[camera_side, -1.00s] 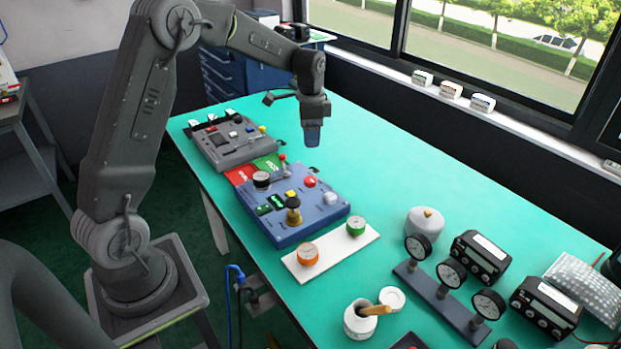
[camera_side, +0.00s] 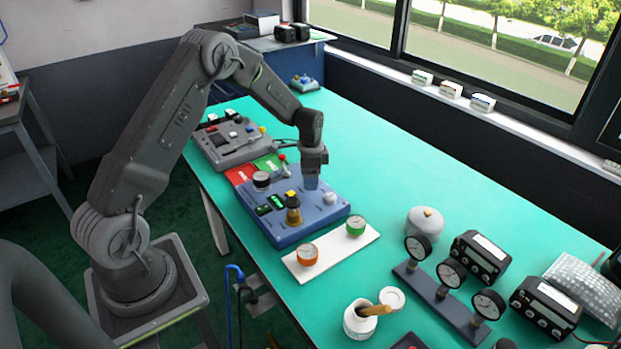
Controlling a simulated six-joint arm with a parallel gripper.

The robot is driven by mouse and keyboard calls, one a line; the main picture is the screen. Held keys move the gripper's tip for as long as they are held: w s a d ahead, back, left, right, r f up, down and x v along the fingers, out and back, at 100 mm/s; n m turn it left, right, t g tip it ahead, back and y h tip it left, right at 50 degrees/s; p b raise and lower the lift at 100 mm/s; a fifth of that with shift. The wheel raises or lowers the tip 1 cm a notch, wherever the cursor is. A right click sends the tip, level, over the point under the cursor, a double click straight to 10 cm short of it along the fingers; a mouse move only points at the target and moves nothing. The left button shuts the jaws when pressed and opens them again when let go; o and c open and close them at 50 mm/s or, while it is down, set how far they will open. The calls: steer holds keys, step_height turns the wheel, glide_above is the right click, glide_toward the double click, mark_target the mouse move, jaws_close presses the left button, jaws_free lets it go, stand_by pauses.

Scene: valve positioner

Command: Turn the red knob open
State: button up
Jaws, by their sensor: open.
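My gripper (camera_side: 311,183) is lowered over the right part of the blue panel (camera_side: 268,232) and points down. Its jaws are open. The round red knob on this panel is hidden behind my gripper, so I cannot tell whether the jaws are around it or touch it. On the same panel stand a white knob (camera_side: 330,198), a black-and-gold knob (camera_side: 293,214), a yellow button (camera_side: 290,193), a black-topped dial (camera_side: 261,180) and a small lever with a red ball tip (camera_side: 282,158).
A grey panel (camera_side: 228,143) lies behind the blue one. A gauge stand (camera_side: 440,293) and black meters are at the right. The green table behind the gripper is clear.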

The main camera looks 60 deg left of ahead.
steer(key=shift+f, duration=0.45)
steer(key=c, duration=0.9)
